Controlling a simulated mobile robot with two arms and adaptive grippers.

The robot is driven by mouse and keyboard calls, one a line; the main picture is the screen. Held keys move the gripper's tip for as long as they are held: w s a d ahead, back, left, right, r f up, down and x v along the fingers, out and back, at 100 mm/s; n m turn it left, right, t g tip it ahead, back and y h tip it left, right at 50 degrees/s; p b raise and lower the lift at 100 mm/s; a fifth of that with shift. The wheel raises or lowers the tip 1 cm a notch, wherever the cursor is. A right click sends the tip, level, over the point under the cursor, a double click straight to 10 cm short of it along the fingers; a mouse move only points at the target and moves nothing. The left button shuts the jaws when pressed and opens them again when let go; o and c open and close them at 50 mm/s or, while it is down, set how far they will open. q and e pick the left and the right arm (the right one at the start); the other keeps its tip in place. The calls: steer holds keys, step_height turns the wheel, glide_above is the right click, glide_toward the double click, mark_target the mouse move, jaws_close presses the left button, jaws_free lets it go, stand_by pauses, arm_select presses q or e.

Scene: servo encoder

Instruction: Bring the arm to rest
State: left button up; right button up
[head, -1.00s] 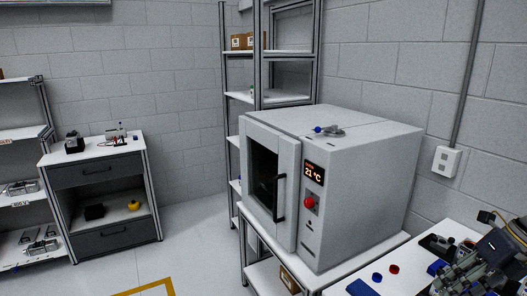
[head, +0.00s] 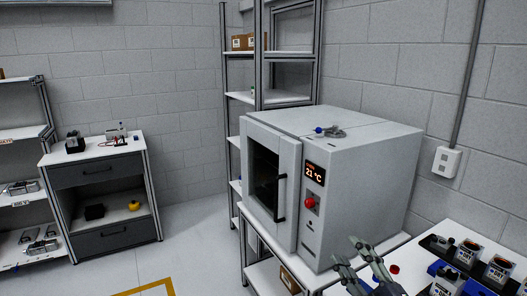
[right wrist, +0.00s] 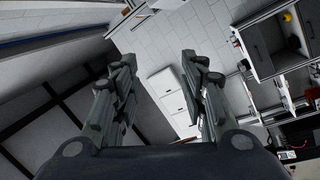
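My right gripper (head: 348,253) is low in the head view, in front of the chamber's lower right corner and above the table's left part. In the right wrist view the two fingers of the right gripper (right wrist: 158,60) stand apart with nothing between them, so it is open and empty. Its view is tilted, showing floor, wall and furniture beyond the fingers. My left gripper is not in view.
A grey test chamber (head: 365,150) reading 21 °C stands on a bench, door shut. Labelled units (head: 467,252) and a red cap (head: 394,269) sit on the white table at right. A drawer cabinet (head: 110,240) stands at left. Floor (head: 195,240) between is clear.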

steer(key=s+d+f+m+g+h, duration=0.2)
steer(key=s+f+m+g+h, duration=0.25)
steer(key=f, duration=0.45)
steer(key=s+d+f+m+g+h, duration=0.3)
steer(key=s+f+m, duration=0.3)
steer(key=f, duration=0.2)
steer(key=s+a+f+m+g+y, duration=0.15)
steer(key=s+f+g, duration=0.3)
steer(key=s, duration=0.55)
steer(key=s+a+f+m+g, duration=0.1)
steer(key=s+a+f+g, duration=0.25)
steer(key=s+f, duration=0.45)
steer(key=s+d+f+g+b, duration=0.1)
steer(key=s+f+b, duration=0.15)
steer(key=f, duration=1.25)
steer(key=s+f+g+b, duration=0.1)
steer(key=f+b, duration=0.2)
steer(key=f, duration=1.2)
steer(key=s+d+f+b, duration=0.1)
steer(key=s+f+b, duration=0.1)
steer(key=s+f, duration=0.6)
steer(key=s+d+f+g+b, duration=0.1)
steer(key=s+d+f+b, duration=0.1)
steer(key=s+f, duration=0.6)
step_height(320, 180, down, 4)
steer(key=shift+s+f+b, duration=0.1)
steer(key=shift+s+b, duration=0.05)
steer(key=shift+b, duration=0.15)
